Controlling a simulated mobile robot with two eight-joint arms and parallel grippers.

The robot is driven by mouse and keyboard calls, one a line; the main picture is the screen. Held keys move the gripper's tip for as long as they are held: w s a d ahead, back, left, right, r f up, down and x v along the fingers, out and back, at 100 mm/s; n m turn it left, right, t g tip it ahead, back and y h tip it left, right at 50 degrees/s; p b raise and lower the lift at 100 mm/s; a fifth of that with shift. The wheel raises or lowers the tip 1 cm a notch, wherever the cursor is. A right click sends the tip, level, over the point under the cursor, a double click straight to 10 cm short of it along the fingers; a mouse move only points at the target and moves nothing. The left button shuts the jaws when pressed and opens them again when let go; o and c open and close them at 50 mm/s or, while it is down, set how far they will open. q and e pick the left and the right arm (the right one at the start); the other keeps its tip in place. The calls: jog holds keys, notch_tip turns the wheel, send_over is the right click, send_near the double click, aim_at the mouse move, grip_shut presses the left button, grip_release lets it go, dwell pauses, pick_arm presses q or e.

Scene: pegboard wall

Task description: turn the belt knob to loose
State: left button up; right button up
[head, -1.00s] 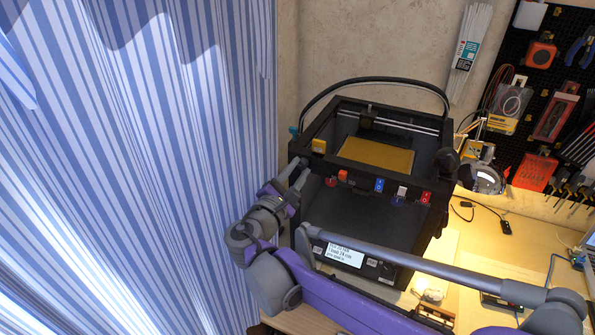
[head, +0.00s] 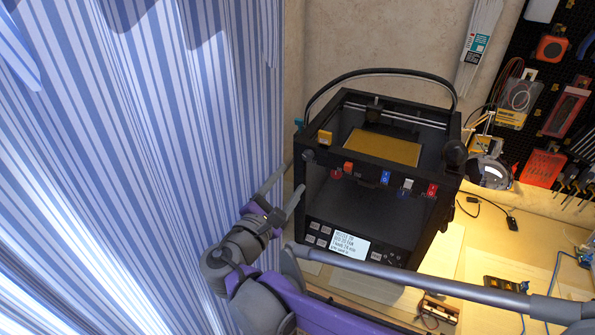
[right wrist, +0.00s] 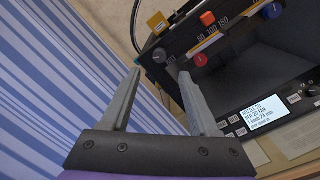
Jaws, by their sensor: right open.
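The black 3D printer (head: 375,235) stands on the bench with a row of controls along its upper front bar. A grey round knob (head: 308,156) sits at the left end of that bar and also shows in the right wrist view (right wrist: 160,56). I cannot read which control is the belt knob. My right gripper (head: 291,180) is open and empty, just below and left of the grey knob. In the right wrist view its fingertips (right wrist: 160,76) point toward this knob, apparently short of it. My left gripper is not in view.
A lit display (head: 350,245) is below. A striped curtain (head: 130,150) hangs close on the left.

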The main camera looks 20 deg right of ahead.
jog(key=shift+v, duration=1.5)
jog(key=s+d+f+m+g+y, duration=0.3)
jog(key=s+d+f, duration=0.1)
jog(key=f, duration=0.3)
jog(key=s+d+f+m+g+y, duration=0.2)
jog(key=s+d+f+m+g, duration=0.15)
jog(key=s+f, duration=0.2)
jog(key=s+a+f+m+y, duration=0.5)
jog(key=s+f+m+y, duration=0.3)
jog(key=s+f+m, duration=0.1)
jog(key=shift+a+f+m+y, duration=0.35)
jog(key=shift+f+m, duration=0.15)
jog(key=shift+m, duration=0.55)
